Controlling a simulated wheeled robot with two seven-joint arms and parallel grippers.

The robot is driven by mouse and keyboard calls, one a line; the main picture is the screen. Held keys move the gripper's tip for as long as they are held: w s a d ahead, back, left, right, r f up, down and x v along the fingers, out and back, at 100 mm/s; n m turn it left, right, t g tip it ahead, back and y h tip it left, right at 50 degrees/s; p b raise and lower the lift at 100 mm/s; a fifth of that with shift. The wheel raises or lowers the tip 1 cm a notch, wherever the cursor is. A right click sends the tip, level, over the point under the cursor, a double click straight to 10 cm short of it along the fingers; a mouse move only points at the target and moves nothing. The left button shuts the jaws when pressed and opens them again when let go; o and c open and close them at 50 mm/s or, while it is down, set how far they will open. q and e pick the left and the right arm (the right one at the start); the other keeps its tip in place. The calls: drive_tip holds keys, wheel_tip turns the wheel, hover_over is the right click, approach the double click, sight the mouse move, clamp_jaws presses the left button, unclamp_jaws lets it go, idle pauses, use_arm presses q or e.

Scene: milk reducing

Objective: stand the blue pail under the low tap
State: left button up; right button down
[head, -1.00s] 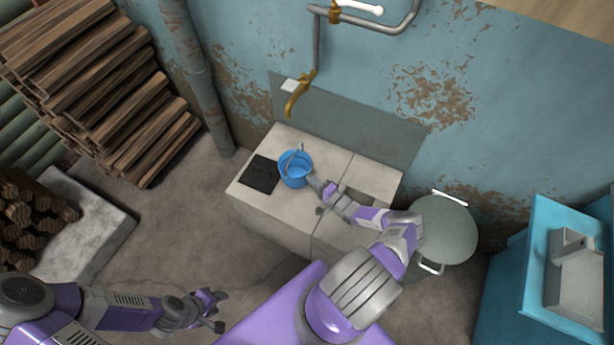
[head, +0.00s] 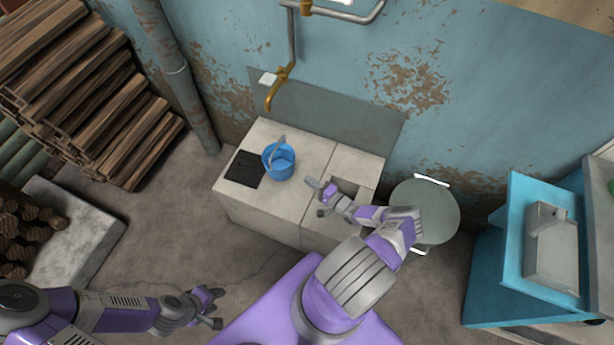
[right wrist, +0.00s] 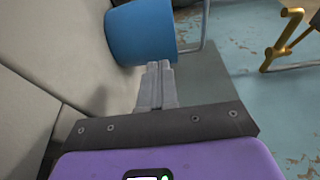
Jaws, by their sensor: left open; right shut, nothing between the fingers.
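The blue pail (head: 279,163) stands upright on the pale counter (head: 312,160), its handle raised. A dark square plate (head: 244,169) lies just left of it. The brass low tap (head: 276,90) comes from the wall, its spout end above the pail in the picture and slightly left; I cannot tell whether the pail is directly beneath. My right gripper (head: 311,184) is shut and empty, just right of the pail and apart from it. In the right wrist view the pail (right wrist: 140,35) is beyond the closed fingertips (right wrist: 158,68). My left gripper (head: 215,307) is open and empty, low over the floor.
A recess (head: 347,188) opens in the counter's right part. A round grey-green lidded vessel (head: 437,208) stands right of it, beside my right arm. A blue cabinet (head: 492,257) is farther right. Stacked firewood (head: 85,90) and a pipe (head: 178,75) are at left.

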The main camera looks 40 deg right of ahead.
drive_tip(key=s, duration=0.2)
drive_tip(key=shift+s+d, duration=0.15)
drive_tip(key=shift+s, duration=0.2)
drive_tip(key=c, duration=1.7)
unclamp_jaws()
drive_tip(key=shift+w, duration=0.15)
drive_tip(key=o, duration=0.4)
drive_tip(key=a, duration=0.1)
drive_tip(key=w+a+y, duration=0.1)
drive_tip(key=a+n+y, duration=0.1)
drive_tip(key=shift+w+a+r+g, duration=0.25)
drive_tip(key=shift+w+a+g, duration=0.15)
drive_tip(key=shift+o, duration=0.2)
drive_tip(key=w+a+r+n+g+y, duration=0.15)
drive_tip(key=a+n+g+y, duration=0.35)
drive_tip(key=a, duration=0.7)
drive_tip(key=s+a+r+n+g+y, duration=0.1)
drive_tip(key=s+a+n+g, duration=0.15)
drive_tip(key=a+g, duration=0.35)
drive_tip(key=s+a+n+g+y, duration=0.1)
drive_tip(key=s+a+g, duration=0.2)
drive_tip(key=a, duration=0.6)
drive_tip(key=s+a+r+n+g+h, duration=0.1)
drive_tip(key=s+r+n+g+h, duration=0.1)
drive_tip(key=s+r+n+h, duration=0.2)
drive_tip(key=s+r+h, duration=0.3)
drive_tip(key=s+r, duration=0.2)
drive_tip(key=s, duration=0.1)
drive_tip(key=shift+s+r, duration=0.15)
drive_tip(key=shift+r, duration=0.2)
